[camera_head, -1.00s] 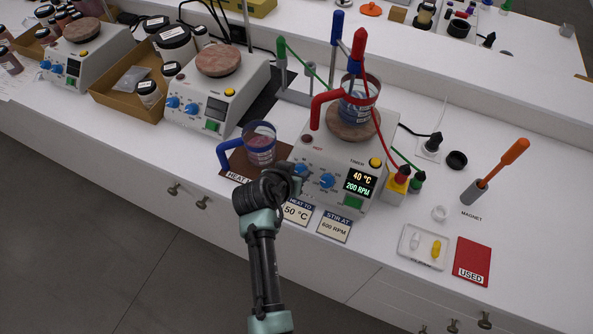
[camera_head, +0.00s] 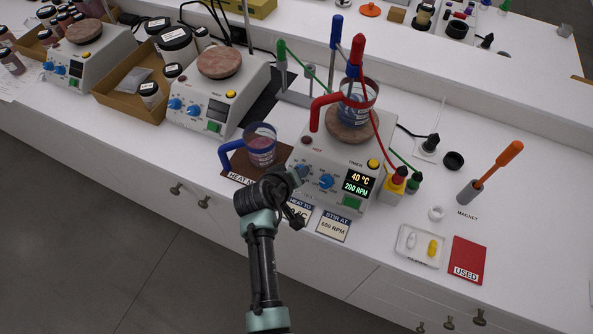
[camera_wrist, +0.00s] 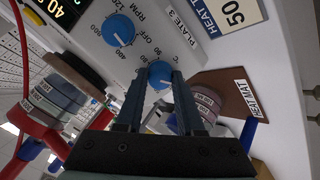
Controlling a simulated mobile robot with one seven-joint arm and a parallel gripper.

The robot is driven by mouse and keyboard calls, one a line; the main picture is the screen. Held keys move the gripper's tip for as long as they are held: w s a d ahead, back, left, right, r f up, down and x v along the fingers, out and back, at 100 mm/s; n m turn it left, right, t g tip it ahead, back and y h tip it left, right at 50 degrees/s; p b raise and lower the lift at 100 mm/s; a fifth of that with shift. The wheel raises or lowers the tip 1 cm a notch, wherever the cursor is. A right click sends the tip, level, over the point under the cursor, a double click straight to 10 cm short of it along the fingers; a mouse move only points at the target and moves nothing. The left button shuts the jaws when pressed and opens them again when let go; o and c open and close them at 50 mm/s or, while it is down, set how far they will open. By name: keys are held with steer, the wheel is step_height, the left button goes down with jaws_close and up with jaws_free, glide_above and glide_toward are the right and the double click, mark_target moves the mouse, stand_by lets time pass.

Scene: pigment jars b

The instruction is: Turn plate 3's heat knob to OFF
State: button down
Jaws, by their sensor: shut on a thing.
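Plate 3 (camera_head: 328,160) is a white hot plate with a display (camera_head: 360,184) reading 40 °C and 200 RPM. Its blue heat knob (camera_wrist: 160,73) is on the sloped front, near the PLATE 3 label (camera_wrist: 178,37). My gripper (camera_wrist: 159,80) is shut on the heat knob, one finger on each side. In the head view my gripper (camera_head: 296,178) mostly hides that knob. The knob's exact setting is hard to read. The blue RPM stirring knob (camera_wrist: 118,30) stands beside it, untouched; it also shows in the head view (camera_head: 326,181).
A beaker with a red handle (camera_head: 358,108) stands on plate 3's top. Cards (camera_head: 334,226) lie in front. A red cable (camera_head: 388,150) hangs at the right.

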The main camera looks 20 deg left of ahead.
steer(key=shift+n, duration=0.3)
steer(key=c, duration=0.5)
jaws_free()
steer(key=b+v, duration=0.1)
steer(key=v, duration=1.2)
